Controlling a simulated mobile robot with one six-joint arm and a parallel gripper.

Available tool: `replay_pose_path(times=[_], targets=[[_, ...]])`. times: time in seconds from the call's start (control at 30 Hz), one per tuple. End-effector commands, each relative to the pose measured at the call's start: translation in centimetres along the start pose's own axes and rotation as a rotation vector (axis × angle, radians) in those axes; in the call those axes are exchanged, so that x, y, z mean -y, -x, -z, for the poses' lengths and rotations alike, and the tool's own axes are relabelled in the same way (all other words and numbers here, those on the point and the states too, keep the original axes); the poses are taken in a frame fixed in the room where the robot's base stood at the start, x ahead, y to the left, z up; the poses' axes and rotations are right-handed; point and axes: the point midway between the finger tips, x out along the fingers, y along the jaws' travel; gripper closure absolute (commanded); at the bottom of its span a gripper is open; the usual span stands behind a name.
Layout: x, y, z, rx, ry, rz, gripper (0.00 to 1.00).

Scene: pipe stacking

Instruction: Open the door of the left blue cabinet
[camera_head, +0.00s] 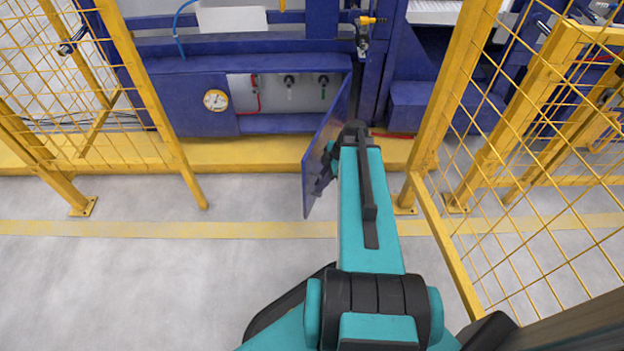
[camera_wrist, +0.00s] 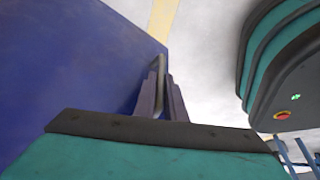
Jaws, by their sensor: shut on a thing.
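My gripper (camera_head: 322,175) is at the door's near side, partly hidden behind my teal arm. In the wrist view the door's flat blue face (camera_wrist: 75,65) fills the left. My gripper (camera_wrist: 160,95) is shut on the grey door handle (camera_wrist: 157,78) there.
Yellow mesh fences stand on the left (camera_head: 140,90) and right (camera_head: 540,150). A low yellow ledge (camera_head: 240,153) runs before the cabinet. The grey floor (camera_head: 180,270) left of my arm is clear. My arm blocks some of the view.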

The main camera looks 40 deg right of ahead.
Motion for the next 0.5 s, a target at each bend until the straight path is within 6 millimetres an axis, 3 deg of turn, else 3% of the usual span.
replay_pose_path(times=[0.2,0.5], targets=[[0.3,0.9,-1.8,0.005,-0.001,-0.012,1.00],[0.7,1.1,-2.5,0.004,0.002,-0.009,1.00]])
